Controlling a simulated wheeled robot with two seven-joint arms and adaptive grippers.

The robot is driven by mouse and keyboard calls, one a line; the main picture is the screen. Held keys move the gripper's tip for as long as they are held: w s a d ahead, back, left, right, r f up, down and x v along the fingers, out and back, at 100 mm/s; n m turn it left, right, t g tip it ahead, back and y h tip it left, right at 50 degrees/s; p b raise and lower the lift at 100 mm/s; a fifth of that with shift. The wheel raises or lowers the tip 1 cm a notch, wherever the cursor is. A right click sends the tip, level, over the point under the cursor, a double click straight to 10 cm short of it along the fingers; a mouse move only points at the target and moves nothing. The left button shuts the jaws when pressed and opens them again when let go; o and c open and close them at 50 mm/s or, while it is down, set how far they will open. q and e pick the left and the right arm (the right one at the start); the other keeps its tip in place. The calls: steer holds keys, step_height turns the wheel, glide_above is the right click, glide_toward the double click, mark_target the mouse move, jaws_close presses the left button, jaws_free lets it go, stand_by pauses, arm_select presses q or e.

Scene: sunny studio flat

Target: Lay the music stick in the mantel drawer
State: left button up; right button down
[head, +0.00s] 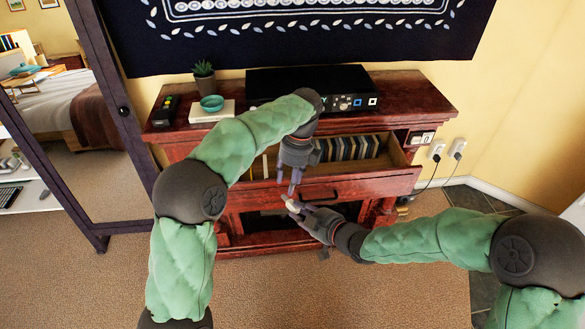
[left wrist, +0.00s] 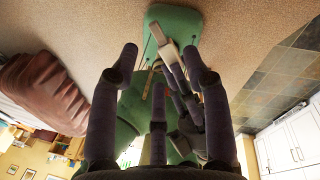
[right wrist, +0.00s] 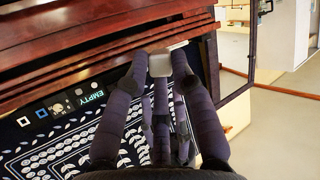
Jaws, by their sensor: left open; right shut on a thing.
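The music stick (head: 291,206) is a small pale bar in the fingertips of my right gripper (head: 300,210), which is shut on it in front of the drawer. The stick also shows between the right fingertips in the right wrist view (right wrist: 167,64) and ahead of the left fingers in the left wrist view (left wrist: 167,50). My left gripper (head: 293,190) is open, pointing down just above the stick; I cannot tell whether it touches it. The mantel drawer (head: 345,188) is pulled open in the red cabinet, with a row of upright sleeves inside; my left arm hides part of it.
On the red mantel top (head: 405,95) stand a black device (head: 350,82), a potted plant (head: 204,80), a teal bowl (head: 212,103) on a pale block and a small dark item (head: 165,110). A dark-framed mirror (head: 85,130) stands left. Carpet in front is clear.

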mark_target(287, 198)
arm_select(q)
steer(key=f, duration=0.3)
steer(key=a+f, duration=0.1)
steer(key=f, duration=0.1)
steer(key=shift+s, duration=0.25)
steer(key=shift+s+f, duration=0.1)
steer(key=shift+f, duration=0.7)
arm_select(e)
steer(key=shift+r, duration=0.2)
steer(key=shift+f, duration=0.1)
arm_select(q)
steer(key=shift+r, duration=0.1)
jaws_close()
arm_select(e)
steer(key=shift+s+f, duration=0.1)
steer(key=c, duration=1)
jaws_free()
steer(key=shift+o, duration=0.2)
